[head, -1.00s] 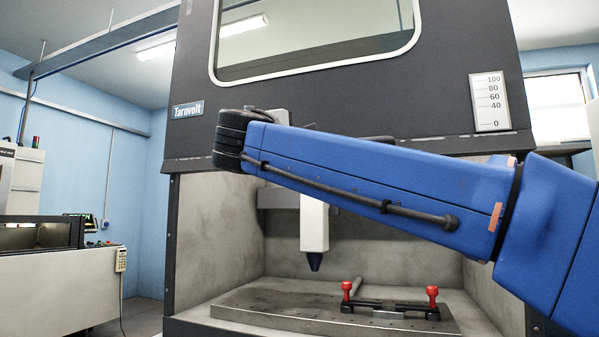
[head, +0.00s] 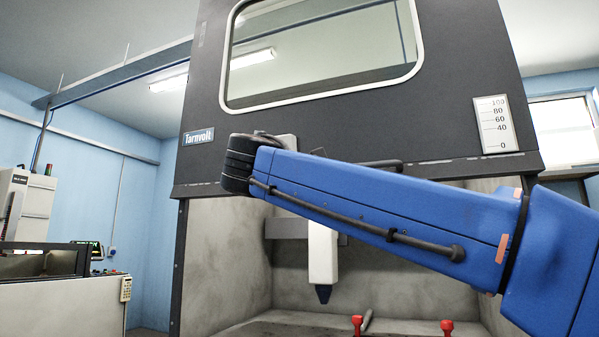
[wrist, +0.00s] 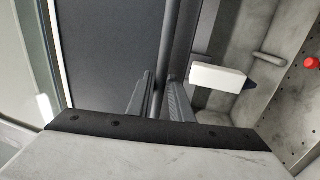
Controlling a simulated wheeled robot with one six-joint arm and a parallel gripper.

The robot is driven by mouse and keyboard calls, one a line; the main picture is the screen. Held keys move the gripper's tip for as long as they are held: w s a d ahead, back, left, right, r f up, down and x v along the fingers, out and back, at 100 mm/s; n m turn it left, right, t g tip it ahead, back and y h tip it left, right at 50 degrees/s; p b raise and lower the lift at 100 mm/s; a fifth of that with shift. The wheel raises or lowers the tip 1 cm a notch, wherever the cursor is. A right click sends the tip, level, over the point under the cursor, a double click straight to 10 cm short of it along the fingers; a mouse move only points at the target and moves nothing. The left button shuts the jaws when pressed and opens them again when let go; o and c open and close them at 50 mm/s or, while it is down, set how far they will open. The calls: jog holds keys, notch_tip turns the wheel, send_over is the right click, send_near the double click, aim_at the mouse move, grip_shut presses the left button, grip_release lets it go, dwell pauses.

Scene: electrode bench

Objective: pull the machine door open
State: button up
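The machine door (head: 330,125) is a dark grey panel with a white-framed window (head: 325,55). It stands raised, with its lower edge above the lit work space. A dark bar handle (head: 385,163) shows near that edge, partly behind my blue arm. In the head view my gripper is hidden behind the arm. In the wrist view my gripper (wrist: 160,95) has its two ribbed fingers on either side of the handle bar (wrist: 160,60), with little gap; they look closed on it. The door panel (wrist: 110,45) lies to the left there.
Below the door, a white tool head (head: 322,250) with a dark tip hangs inside the chamber. Red-knobbed clamps (head: 446,327) stand on the bed. A scale plate (head: 496,125) is on the door's right. Another machine (head: 55,295) stands at the left.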

jog(key=v, duration=1.7)
jog(key=shift+s+d+f, duration=0.1)
jog(key=w+d+f+m+g, duration=0.1)
jog(key=w+d+f+g, duration=0.25)
jog(key=d+f, duration=0.6)
jog(key=w+d+f+g, duration=0.2)
jog(key=w+d+f, duration=0.2)
jog(key=d+f, duration=0.5)
jog(key=s+d+f+m+g+y, duration=0.1)
jog(key=s+d+f+m+g, duration=0.15)
jog(key=d+f, duration=0.55)
jog(key=s+d+f+m+g+y, duration=0.1)
jog(key=s+d+f+g, duration=0.25)
jog(key=f, duration=0.95)
jog(key=s+d+f+m+g+y, duration=0.1)
jog(key=s+f+m, duration=0.2)
jog(key=s+f, duration=0.2)
jog(key=s+d+f+m+y, duration=0.2)
jog(key=s+f, duration=0.3)
jog(key=f, duration=0.6)
jog(key=s+d+f+m+g+y, duration=0.1)
jog(key=s+f+m+y, duration=0.1)
jog(key=s+f+m, duration=0.2)
notch_tip(320, 180, down, 5)
jog(key=shift+s+d+r+g, duration=0.15)
jog(key=shift+s+d+g, duration=0.25)
jog(key=shift+s, duration=0.55)
